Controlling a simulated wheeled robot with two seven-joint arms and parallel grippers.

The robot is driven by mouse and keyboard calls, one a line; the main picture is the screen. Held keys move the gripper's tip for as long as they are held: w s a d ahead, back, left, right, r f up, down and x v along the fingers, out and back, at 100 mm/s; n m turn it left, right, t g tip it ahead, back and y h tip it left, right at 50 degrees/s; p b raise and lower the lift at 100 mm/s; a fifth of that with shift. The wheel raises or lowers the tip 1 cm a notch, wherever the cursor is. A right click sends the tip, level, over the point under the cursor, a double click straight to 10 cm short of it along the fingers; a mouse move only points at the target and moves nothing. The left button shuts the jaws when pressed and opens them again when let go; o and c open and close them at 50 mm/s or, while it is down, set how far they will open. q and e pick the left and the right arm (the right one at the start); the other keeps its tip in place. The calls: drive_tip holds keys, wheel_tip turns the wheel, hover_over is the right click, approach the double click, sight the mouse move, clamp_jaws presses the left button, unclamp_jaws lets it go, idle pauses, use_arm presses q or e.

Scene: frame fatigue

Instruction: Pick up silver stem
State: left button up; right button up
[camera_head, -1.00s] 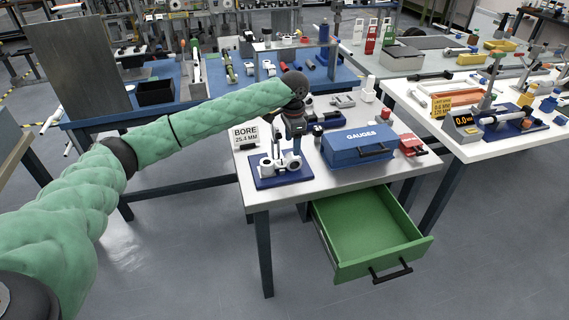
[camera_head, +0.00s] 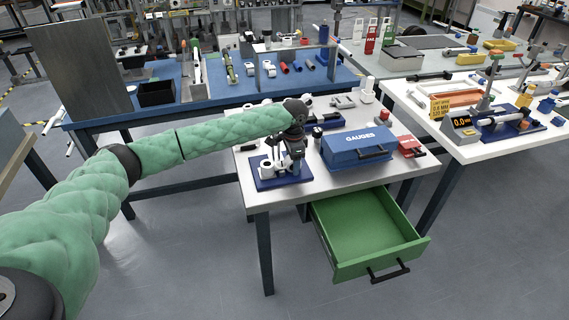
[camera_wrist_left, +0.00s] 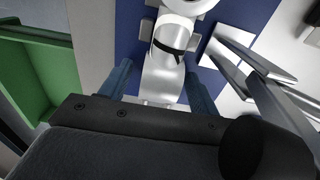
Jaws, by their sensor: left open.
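My left gripper (camera_head: 289,166) is low over the blue base (camera_head: 265,185) at the near left corner of the white-topped table. In the left wrist view its two blue fingers (camera_wrist_left: 160,88) are apart. The silver stem (camera_wrist_left: 163,78), a pale metal cylinder with a dark band, lies between them in the picture; I cannot tell whether either finger touches it. In the head view my gripper mostly hides the stem. White ring-shaped parts (camera_head: 266,168) show beside the gripper on the base. My right gripper is not in view.
A blue GAUGES box (camera_head: 345,157) and a red case (camera_head: 409,146) stand to the right. An open green drawer (camera_head: 362,232) juts out below the tabletop. Silver angled bars (camera_wrist_left: 245,60) lie close right of the stem.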

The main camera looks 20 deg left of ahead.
use_arm(q)
drive_tip(key=shift+f, duration=0.1)
drive_tip(key=c, duration=1.1)
drive_tip(key=shift+c, duration=0.2)
